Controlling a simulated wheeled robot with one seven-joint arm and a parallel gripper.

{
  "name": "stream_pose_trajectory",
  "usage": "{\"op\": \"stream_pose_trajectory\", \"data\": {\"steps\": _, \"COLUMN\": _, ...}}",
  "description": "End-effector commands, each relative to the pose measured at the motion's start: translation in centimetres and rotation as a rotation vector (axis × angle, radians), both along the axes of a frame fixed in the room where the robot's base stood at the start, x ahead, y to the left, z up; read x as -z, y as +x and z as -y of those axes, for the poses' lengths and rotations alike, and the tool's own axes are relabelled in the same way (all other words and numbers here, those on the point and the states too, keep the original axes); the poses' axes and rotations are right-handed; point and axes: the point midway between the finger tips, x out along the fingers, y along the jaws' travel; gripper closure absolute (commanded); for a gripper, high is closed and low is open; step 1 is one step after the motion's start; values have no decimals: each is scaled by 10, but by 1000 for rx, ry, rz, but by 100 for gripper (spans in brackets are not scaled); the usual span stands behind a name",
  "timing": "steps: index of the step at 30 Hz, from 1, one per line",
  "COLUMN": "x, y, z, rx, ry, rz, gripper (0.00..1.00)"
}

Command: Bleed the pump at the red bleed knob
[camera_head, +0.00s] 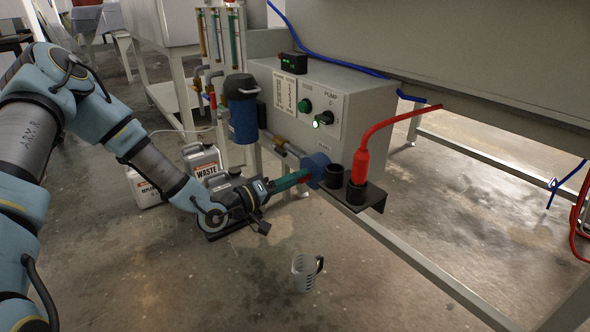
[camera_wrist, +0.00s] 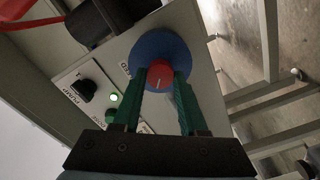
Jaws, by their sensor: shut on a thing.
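The red bleed knob (camera_wrist: 160,74) sits in the middle of a round blue part on the pump box, with a white mark on its face. In the wrist view, the two green fingers of my gripper (camera_wrist: 163,80) stand on either side of the knob and are shut on it. In the head view, my gripper (camera_head: 304,179) reaches from the left to the blue part (camera_head: 318,164), and the knob is mostly hidden by the fingers. The grey pump box (camera_head: 362,112) carries a black pump switch (camera_wrist: 87,90) and a lit green lamp (camera_wrist: 113,98).
A black bracket (camera_head: 378,200) with dark cups and a red hose (camera_head: 375,133) juts out just right of my gripper. A blue canister (camera_head: 243,122) hangs to the left. A clear jug (camera_head: 304,274) stands on the floor below. A waste container (camera_head: 203,160) stands behind my arm.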

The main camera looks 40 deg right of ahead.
Motion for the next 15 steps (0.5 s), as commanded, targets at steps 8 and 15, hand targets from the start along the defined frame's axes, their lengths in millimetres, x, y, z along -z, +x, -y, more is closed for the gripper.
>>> {"op": "stream_pose_trajectory", "data": {"steps": 8, "x": -2, "y": 0, "z": -1, "rx": -1, "ry": 15, "rz": -266, "gripper": 100}}
{"op": "stream_pose_trajectory", "data": {"steps": 15, "x": 0, "y": 1, "z": -1, "rx": -2, "ry": 27, "rz": -472, "gripper": 100}}
